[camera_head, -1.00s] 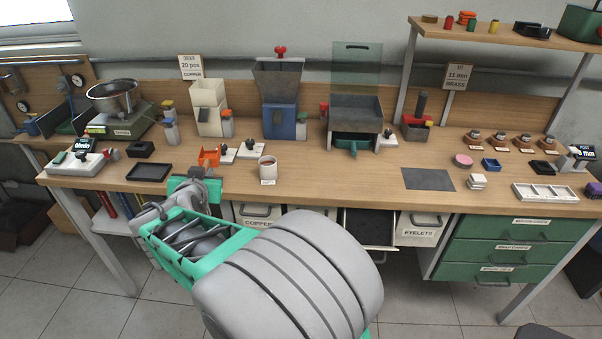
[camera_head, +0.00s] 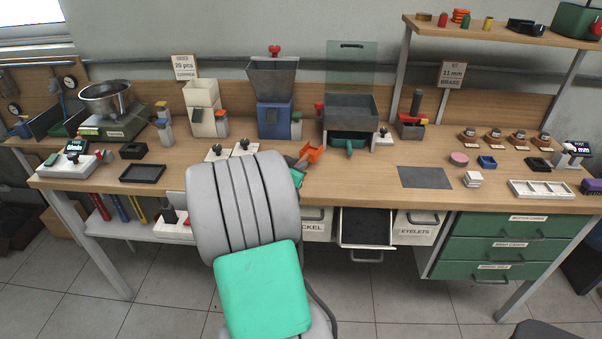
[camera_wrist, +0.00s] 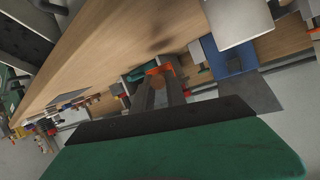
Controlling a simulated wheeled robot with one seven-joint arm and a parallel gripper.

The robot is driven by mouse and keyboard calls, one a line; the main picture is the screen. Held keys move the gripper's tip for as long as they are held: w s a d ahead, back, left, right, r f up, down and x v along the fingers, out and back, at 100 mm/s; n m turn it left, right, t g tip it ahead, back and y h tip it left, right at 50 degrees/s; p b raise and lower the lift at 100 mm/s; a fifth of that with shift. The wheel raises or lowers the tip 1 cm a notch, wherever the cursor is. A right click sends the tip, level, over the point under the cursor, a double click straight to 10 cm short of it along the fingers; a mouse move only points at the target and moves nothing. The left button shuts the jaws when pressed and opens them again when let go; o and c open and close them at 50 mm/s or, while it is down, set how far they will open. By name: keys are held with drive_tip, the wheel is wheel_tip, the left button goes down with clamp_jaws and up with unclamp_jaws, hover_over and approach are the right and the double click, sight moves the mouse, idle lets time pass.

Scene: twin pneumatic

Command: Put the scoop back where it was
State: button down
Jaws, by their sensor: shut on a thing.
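The orange scoop (camera_head: 312,152) is in my gripper (camera_head: 298,169), above the worktop in front of the blue machine and the grey-trayed machine. My gripper is shut on it, though my arm hides most of the grip in the head view. In the wrist view, the orange scoop (camera_wrist: 160,70) shows past the ends of my dark fingers (camera_wrist: 158,90), with a brownish patch at its middle. I cannot tell whether it holds anything.
The worktop (camera_head: 340,180) is clear to the right of the scoop, up to a dark grey mat (camera_head: 425,177). The blue hopper machine (camera_head: 274,118) and grey-trayed machine (camera_head: 351,112) stand behind. An open drawer (camera_head: 367,226) juts out below. A black tray (camera_head: 142,173) lies left.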

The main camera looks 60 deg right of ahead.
drive_tip(key=f, duration=0.2)
drive_tip(key=d+f, duration=0.1)
drive_tip(key=shift+s+d+f+p, duration=0.1)
drive_tip(key=shift+s+f+p, duration=0.1)
drive_tip(key=shift+f+p, duration=0.15)
drive_tip(key=shift+f, duration=0.35)
drive_tip(key=c, duration=1.3)
unclamp_jaws()
drive_tip(key=shift+c, duration=0.2)
